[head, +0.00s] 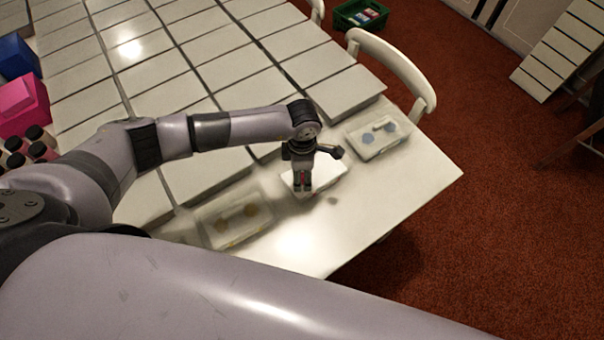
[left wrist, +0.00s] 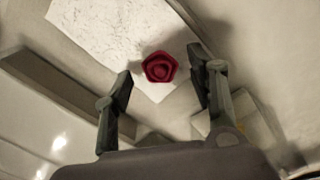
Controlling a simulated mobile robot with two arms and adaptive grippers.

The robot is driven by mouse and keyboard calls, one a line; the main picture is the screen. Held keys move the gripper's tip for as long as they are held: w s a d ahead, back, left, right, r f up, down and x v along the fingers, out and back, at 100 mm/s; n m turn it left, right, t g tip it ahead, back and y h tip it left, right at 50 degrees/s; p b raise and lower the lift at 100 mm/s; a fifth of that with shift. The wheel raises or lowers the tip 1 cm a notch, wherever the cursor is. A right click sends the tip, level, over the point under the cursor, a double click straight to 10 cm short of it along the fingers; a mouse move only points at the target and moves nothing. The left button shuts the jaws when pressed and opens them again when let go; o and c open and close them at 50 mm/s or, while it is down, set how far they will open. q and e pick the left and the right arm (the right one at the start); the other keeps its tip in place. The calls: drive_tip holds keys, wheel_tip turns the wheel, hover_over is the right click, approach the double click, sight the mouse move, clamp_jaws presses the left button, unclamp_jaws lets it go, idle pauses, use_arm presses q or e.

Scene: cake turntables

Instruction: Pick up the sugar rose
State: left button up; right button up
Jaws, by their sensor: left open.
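The sugar rose (left wrist: 158,67) is a small dark red flower. In the left wrist view it lies at the corner of a white sheet, between and just beyond my left gripper's fingertips (left wrist: 165,85). The fingers are apart and nothing is between them. In the head view my left gripper (head: 302,190) points down over the white sheet (head: 328,172) near the table's front edge. A little red of the rose (head: 302,178) shows between its fingers; the rest is hidden. My right gripper is not in view.
Clear-lidded boxes stand on the table on both sides, one at the right (head: 378,138) and one nearer at the left (head: 235,218). A white chair (head: 400,70) stands at the far edge. The table's right corner (head: 440,175) is bare.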

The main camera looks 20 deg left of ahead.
use_arm(q)
drive_tip(key=shift+f, duration=0.5)
drive_tip(key=c, duration=0.9)
